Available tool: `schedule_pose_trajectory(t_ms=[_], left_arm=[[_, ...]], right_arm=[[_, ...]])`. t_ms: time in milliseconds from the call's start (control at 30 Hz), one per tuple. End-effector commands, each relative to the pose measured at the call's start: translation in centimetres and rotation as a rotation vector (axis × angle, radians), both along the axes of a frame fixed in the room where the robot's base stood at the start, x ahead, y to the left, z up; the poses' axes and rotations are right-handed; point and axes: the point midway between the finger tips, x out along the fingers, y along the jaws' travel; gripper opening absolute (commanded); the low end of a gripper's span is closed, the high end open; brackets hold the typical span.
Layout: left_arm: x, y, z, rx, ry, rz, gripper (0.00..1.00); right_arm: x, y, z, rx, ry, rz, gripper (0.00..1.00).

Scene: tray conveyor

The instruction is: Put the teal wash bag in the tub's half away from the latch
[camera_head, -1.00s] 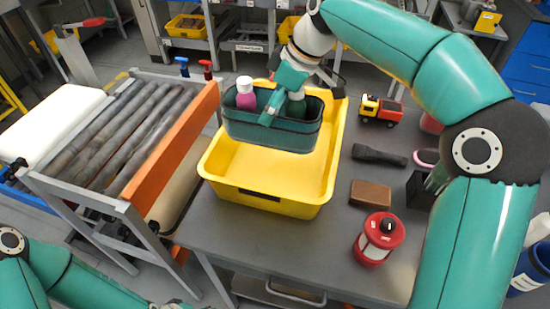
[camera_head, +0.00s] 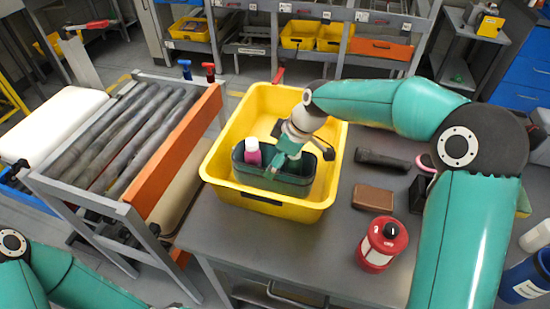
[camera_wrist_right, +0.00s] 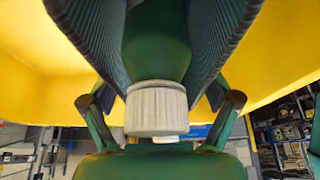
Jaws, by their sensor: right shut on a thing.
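The teal wash bag (camera_head: 294,186) is low inside the near half of the yellow tub (camera_head: 214,160). It is upright, with a pink bottle (camera_head: 253,157) with a white cap standing in it. My right gripper (camera_head: 276,168) reaches down from above and is shut on the bag. In the right wrist view the bag's ribbed walls (camera_wrist_right: 90,35) flank a green bottle with a pale cap (camera_wrist_right: 156,108). A red piece (camera_head: 278,75), possibly the latch, shows at the tub's far rim. Whether the bag touches the floor is unclear. My left gripper is out of view.
A roller conveyor (camera_head: 115,130) with an orange side rail (camera_head: 172,150) stands left of the table. Right of the tub are a black torch (camera_head: 382,160), a brown block (camera_head: 374,199) and a red lantern (camera_head: 381,243). The tub's far half looks empty.

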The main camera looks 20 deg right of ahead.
Motion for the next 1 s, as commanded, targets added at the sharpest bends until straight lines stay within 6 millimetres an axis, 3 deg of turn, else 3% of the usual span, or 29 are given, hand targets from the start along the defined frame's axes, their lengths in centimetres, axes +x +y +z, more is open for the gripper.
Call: schedule_pose_trajectory(t_ms=[267,300,333,767,1000], left_arm=[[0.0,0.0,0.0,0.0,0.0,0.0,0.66],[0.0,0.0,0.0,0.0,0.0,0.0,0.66],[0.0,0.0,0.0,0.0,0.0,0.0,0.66],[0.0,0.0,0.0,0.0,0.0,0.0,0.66],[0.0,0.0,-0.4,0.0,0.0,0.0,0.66]], right_arm=[[0.1,0.0,-0.1,0.0,-0.003,0.0,0.21],[0.0,0.0,-0.1,0.001,-0.001,0.001,0.93],[0.0,0.0,-0.1,0.001,-0.001,0.001,0.98],[0.0,0.0,0.2,0.0,-0.002,0.001,1.0],[-0.6,-1.1,2.9,0.001,-0.006,0.0,1.0]])
